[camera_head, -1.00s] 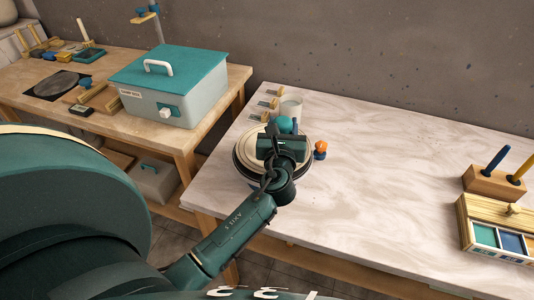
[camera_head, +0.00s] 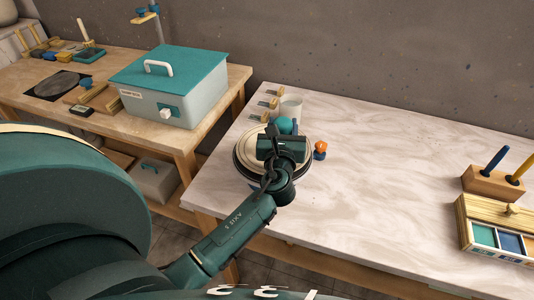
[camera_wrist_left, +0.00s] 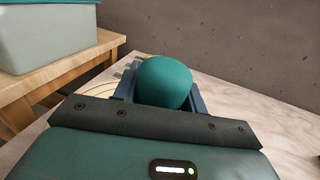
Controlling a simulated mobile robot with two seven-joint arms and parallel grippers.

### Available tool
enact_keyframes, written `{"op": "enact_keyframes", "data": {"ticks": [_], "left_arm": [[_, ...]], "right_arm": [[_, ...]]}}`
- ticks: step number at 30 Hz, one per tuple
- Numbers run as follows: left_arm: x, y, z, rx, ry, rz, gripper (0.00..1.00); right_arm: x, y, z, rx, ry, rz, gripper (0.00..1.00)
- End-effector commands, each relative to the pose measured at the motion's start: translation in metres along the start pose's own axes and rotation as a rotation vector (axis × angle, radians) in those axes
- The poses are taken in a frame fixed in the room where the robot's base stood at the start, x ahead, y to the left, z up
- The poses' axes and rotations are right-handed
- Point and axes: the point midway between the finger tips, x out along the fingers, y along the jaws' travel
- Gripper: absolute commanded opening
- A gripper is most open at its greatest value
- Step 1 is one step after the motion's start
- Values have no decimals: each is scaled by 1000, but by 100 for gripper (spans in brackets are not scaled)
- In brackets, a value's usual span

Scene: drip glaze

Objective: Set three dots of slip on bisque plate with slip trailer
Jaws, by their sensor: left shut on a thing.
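My left gripper (camera_head: 287,130) is shut on the slip trailer, whose round teal bulb (camera_head: 286,123) shows just beyond the gripper body. In the left wrist view the bulb (camera_wrist_left: 164,82) sits between the two dark fingers. The trailer's tip is hidden. The gripper is over the pale bisque plate (camera_head: 246,158), which rests on a dark-rimmed round stand (camera_head: 240,177) on the marble table. The gripper and wrist cover much of the plate, so I cannot see any dots or whether the tip touches. My right gripper is not in view.
A pale cup (camera_head: 291,106) and several small tiles (camera_head: 268,103) stand behind the plate. An orange-topped blue item (camera_head: 320,150) is close on its right. A teal-lidded box (camera_head: 170,85) sits on the left wooden table. A glaze box (camera_head: 497,232) and tool block (camera_head: 495,184) are far right; the middle is clear.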

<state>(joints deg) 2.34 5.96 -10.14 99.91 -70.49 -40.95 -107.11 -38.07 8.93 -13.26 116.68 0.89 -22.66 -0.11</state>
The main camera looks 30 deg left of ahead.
Motion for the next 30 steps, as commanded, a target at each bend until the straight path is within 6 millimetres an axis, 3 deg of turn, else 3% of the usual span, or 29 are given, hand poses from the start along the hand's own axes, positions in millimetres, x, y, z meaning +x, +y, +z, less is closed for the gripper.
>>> {"op": "enact_keyframes", "data": {"ticks": [13, 24, 30], "left_arm": [[0, 0, 5, 0, -1, 0, 14], [0, 0, 46, 0, -2, 1, 14], [0, 0, 60, -1, -3, 0, 14]], "right_arm": [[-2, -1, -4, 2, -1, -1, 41], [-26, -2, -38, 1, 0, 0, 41], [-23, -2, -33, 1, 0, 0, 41]]}}
